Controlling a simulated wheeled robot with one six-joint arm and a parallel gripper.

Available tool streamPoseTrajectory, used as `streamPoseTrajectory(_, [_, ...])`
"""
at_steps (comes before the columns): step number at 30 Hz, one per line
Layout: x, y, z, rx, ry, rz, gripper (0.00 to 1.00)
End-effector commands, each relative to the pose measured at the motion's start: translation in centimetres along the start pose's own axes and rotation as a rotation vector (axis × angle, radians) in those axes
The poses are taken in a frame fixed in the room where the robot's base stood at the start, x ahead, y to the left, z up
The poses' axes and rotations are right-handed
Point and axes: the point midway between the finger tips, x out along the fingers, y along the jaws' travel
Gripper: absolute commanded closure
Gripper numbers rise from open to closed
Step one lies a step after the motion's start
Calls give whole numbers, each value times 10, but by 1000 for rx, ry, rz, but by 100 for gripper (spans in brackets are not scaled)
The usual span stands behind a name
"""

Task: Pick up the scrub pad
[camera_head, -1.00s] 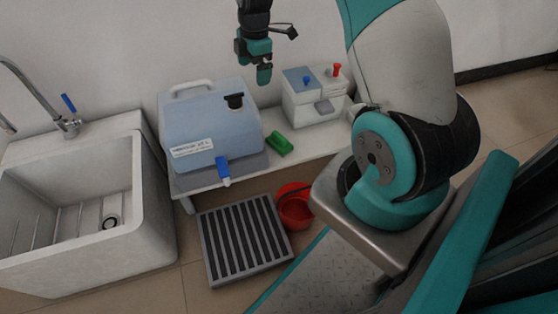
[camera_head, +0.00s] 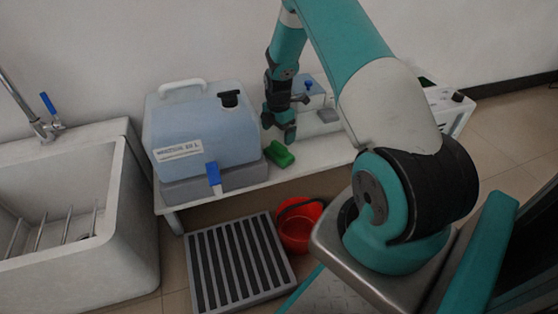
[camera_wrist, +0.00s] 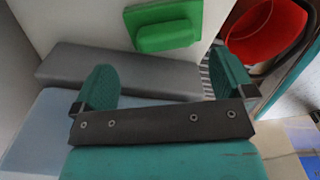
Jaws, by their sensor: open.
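The green scrub pad (camera_head: 278,154) lies on the white shelf (camera_head: 318,150), just right of the blue water container. In the wrist view the scrub pad (camera_wrist: 164,27) shows at the top centre, beyond my fingertips. My gripper (camera_head: 282,130) hangs just above and behind the pad in the head view. Its two teal fingers (camera_wrist: 162,85) are spread wide with nothing between them. The pad is apart from both fingers and fully visible in the wrist view.
The blue container (camera_head: 200,125) with a blue tap (camera_head: 214,177) stands close left of the pad on a grey base. A white box with a blue knob (camera_head: 309,86) stands behind my gripper. Below are a red bucket (camera_head: 296,232) and a slatted grate (camera_head: 238,262). A sink (camera_head: 70,210) is at left.

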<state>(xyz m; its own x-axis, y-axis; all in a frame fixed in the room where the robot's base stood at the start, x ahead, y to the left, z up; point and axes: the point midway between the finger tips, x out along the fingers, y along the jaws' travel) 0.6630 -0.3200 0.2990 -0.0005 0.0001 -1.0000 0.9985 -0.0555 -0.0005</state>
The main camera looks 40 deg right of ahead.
Motion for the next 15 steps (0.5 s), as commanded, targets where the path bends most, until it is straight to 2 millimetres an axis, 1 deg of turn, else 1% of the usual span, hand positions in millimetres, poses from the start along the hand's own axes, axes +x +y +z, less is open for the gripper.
streamPoseTrajectory(1, [6, 0, 0, 0, 0, 0, 0])
streamPoseTrajectory(5, [10, 0, 0, 0, 0, 1, 0])
streamPoseTrajectory(8, [18, -2, 0, 0, 0, 0, 0])
streamPoseTrajectory(15, [53, -7, -2, 0, 1, -1, 0])
